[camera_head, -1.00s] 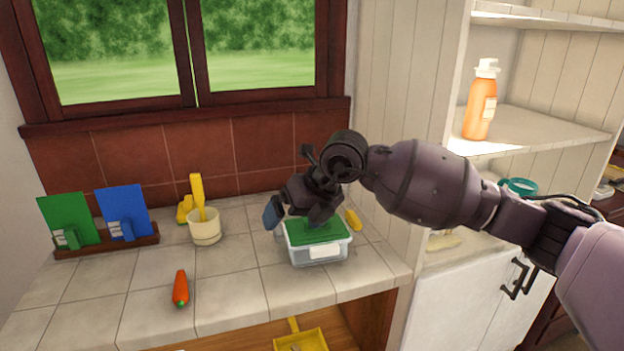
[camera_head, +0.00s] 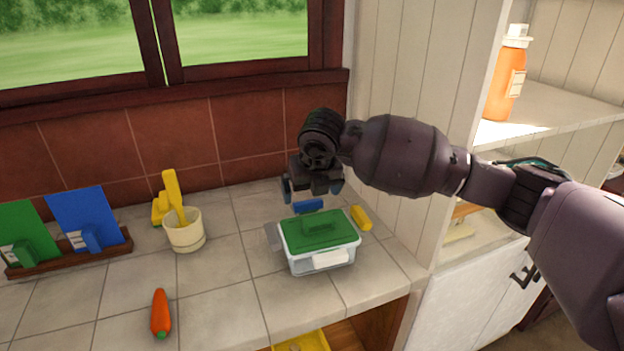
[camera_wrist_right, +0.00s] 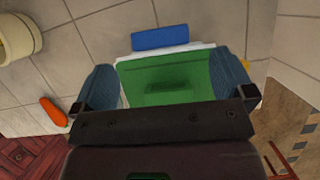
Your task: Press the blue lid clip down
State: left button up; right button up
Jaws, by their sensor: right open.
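A clear container (camera_head: 306,265) with a green lid (camera_head: 325,238) stands on the tiled counter. The blue lid clip (camera_head: 308,205) shows at the lid's far edge, and in the right wrist view the blue clip (camera_wrist_right: 160,37) sticks out beyond the pale rim. My right gripper (camera_head: 312,187) is open and empty, pointing down above the far side of the container, close to the blue clip. In the right wrist view its blue-grey fingers (camera_wrist_right: 164,84) stand apart on either side of the green lid. My left gripper is not in view.
A white clip (camera_head: 331,259) is on the container's front, a grey flap (camera_head: 272,237) on its left, a yellow piece (camera_head: 361,218) at its right.

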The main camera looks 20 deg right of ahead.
aim_at(308, 202)
jog(key=b+x, duration=0.1)
jog(key=x, duration=0.5)
jog(key=shift+w, duration=0.1)
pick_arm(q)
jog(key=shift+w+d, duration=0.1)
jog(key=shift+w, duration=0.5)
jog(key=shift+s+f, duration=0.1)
pick_arm(e)
jog(key=c, duration=0.9)
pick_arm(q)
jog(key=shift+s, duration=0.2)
pick_arm(e)
jog(key=shift+c, duration=0.2)
